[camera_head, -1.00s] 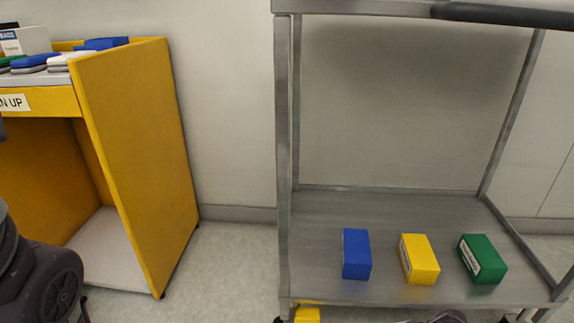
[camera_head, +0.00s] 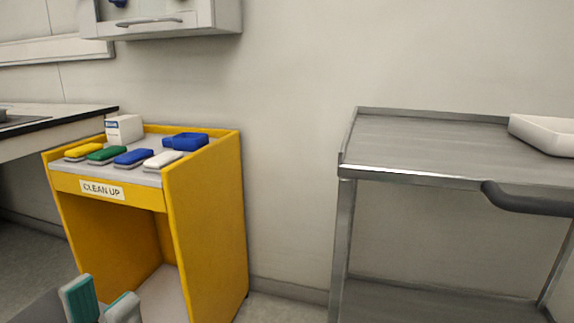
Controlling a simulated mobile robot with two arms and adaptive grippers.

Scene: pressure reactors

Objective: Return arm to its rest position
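My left gripper (camera_head: 101,302) shows at the bottom left, in front of the yellow clean-up stand (camera_head: 213,230). Its two grey fingers with teal pads stand apart, with nothing seen between them. The gripper is below the stand's top and clear of the items on it. The rest of my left arm is mostly out of the picture. My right gripper is not in view.
A metal cart (camera_head: 420,147) with a white tray (camera_head: 545,133) stands right. A wall cabinet (camera_head: 170,18) hangs above. A counter (camera_head: 60,127) is at left.

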